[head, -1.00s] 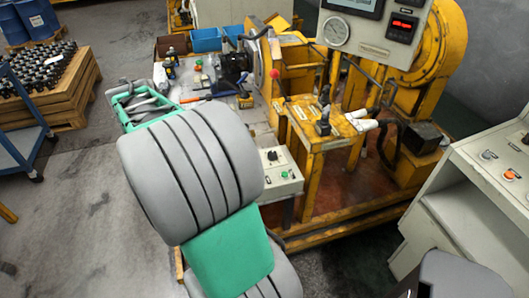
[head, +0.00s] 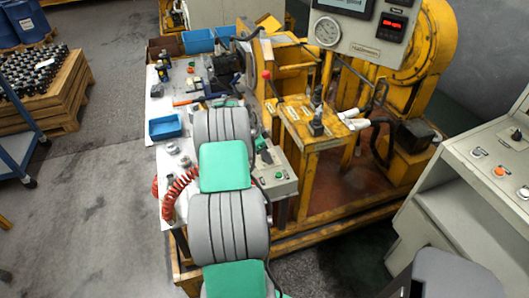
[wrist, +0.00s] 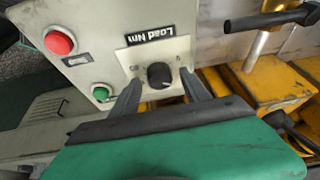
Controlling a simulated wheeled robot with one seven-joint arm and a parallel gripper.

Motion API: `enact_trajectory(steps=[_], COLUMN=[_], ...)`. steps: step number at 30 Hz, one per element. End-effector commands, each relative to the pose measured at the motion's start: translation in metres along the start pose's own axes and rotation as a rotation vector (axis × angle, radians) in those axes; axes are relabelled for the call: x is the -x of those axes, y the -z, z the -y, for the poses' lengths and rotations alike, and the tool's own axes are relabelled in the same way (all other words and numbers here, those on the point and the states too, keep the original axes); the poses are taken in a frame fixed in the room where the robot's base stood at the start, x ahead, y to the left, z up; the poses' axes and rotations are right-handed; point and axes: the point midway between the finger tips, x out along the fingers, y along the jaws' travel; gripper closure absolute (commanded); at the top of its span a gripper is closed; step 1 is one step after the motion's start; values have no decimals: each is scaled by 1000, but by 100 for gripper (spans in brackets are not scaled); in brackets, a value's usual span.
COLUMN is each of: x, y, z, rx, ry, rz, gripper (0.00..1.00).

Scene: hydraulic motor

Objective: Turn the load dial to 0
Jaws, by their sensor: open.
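The load dial (wrist: 159,75) is a round black knob on a pale control box, under a black "Load Nm" label (wrist: 150,36) in the wrist view. Its pointer setting is too small to read. My gripper (wrist: 161,81) is open, with one dark finger on each side of the dial. I cannot tell whether either finger touches it. In the head view the control box (head: 284,186) stands at the table's right front edge, and my arm and gripper (head: 261,148) hide its dial.
A red button (wrist: 59,43) and a green button (wrist: 100,92) sit left of the dial in the wrist view. A yellow stand with levers (head: 316,128) is right of the box. A blue tray (head: 165,126) and a coiled red hose (head: 178,192) are left of my arm.

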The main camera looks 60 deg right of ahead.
Motion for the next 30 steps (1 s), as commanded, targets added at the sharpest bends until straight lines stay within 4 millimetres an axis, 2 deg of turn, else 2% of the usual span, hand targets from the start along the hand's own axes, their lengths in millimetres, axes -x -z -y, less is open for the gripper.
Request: enact_trajectory(steps=[5, 24, 30], x=[0, 1, 1], y=[0, 0, 0], z=[0, 0, 1], rx=[1, 2, 3], ry=[0, 2, 3], rz=[0, 0, 0], gripper=[47, 99, 100])
